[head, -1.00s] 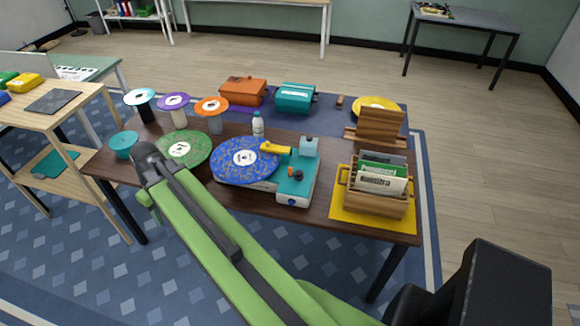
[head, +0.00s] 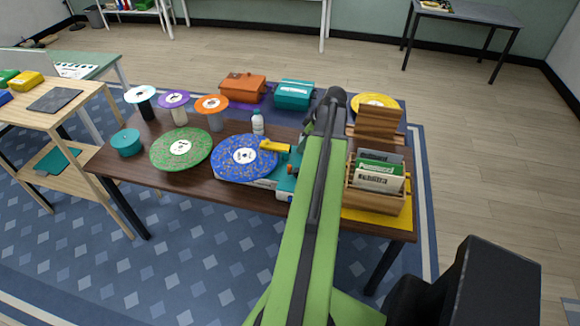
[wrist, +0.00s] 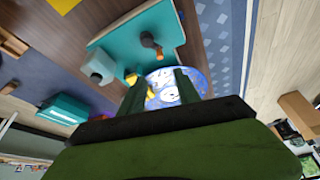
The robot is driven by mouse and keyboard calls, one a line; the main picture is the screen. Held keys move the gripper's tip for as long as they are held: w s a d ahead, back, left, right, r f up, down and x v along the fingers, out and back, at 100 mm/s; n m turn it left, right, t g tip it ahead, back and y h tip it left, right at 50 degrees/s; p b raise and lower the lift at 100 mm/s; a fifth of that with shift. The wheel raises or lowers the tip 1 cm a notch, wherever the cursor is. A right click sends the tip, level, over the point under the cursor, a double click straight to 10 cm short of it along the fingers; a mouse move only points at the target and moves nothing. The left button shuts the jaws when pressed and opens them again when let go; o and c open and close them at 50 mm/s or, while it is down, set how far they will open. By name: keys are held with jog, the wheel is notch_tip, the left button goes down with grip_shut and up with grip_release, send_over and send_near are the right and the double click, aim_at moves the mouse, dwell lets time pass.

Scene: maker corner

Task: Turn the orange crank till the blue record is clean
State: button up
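The blue record (head: 228,163), specked with orange-brown marks, lies on a teal and white machine (head: 285,183) on the dark table. A yellow arm (head: 272,146) reaches over its rim. In the head view my arm hides the machine's right part; only a bit of the orange crank (head: 292,169) shows. In the wrist view the crank (wrist: 158,50) with its dark knob stands on the teal deck, and the record (wrist: 161,86) shows between my fingers. My gripper (wrist: 160,79) is open, its dark green fingers apart and empty, with the crank ahead of them, apparently untouched.
A green record (head: 165,160) lies left of the machine. A white bottle (head: 257,125) and several disc-topped stands are behind. A wooden record crate (head: 378,200) is on the right, close to my arm. Orange and teal boxes stand at the back.

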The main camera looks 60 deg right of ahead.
aim_at(289, 166)
jog(key=b+x, duration=1.4)
jog(key=x, duration=0.2)
jog(key=shift+s+f, duration=0.1)
jog(key=shift+s, duration=0.1)
jog(key=shift+w+f+b, duration=0.25)
jog(key=shift+f+b, duration=0.15)
jog(key=shift+b, duration=0.15)
jog(key=shift+r, duration=0.1)
jog(key=shift+c, duration=0.3)
